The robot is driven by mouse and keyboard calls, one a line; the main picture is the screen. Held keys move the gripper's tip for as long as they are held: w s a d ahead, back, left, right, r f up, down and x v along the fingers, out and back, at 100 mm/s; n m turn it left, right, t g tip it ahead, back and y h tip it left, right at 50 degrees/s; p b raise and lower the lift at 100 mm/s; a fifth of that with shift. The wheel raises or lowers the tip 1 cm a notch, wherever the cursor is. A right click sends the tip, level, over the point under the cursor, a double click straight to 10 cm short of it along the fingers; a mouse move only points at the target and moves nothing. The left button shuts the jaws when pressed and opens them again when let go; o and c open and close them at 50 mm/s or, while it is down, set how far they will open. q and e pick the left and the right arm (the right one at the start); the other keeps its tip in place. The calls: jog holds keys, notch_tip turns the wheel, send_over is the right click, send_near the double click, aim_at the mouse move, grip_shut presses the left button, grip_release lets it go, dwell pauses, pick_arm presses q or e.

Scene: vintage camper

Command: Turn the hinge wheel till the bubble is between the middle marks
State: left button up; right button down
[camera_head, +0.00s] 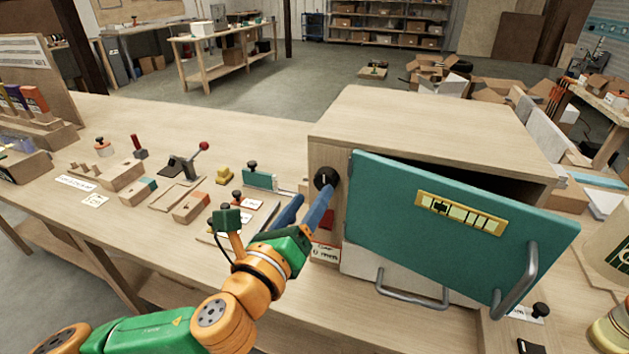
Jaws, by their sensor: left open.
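The hinge wheel (325,178) is a black round knob on the left front edge of the wooden cabinet, beside the teal door's upper left corner. The teal door (400,240) hangs tilted, its right side lower. A yellow level vial (460,213) with several dark marks is fixed on the door. A dark-edged patch shows left of the vial's middle; whether it is the bubble is too small to tell. My left gripper (309,203), with blue fingers, is open just below and left of the wheel, its tips close to it. Contact cannot be told. My right gripper is not in view.
A grey door handle (516,282) sticks out at the right, and another grey handle (412,291) is below the door. Wooden blocks, a red-knobbed lever (187,163) and a yellow piece (224,175) lie left of the cabinet.

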aim_at(323, 184)
pick_arm(q)
jog(key=x, duration=0.3)
jog(key=shift+w+d+r+p, duration=0.2)
jog(key=shift+d+p, duration=0.15)
jog(key=shift+d, duration=0.15)
jog(key=shift+w+f, duration=0.2)
jog(key=shift+w, duration=0.2)
jog(key=shift+s, duration=0.1)
grip_shut()
jog(key=shift+n, duration=0.3)
jog(key=shift+f+n+t+y+b, duration=0.1)
jog(key=shift+n+t+y+b, duration=0.15)
jog(key=shift+n, duration=3.7)
jog(key=shift+f+n+t+y+b, duration=0.15)
jog(key=shift+n+t, duration=0.2)
jog(key=shift+n, duration=3.6)
jog(key=shift+r, duration=0.15)
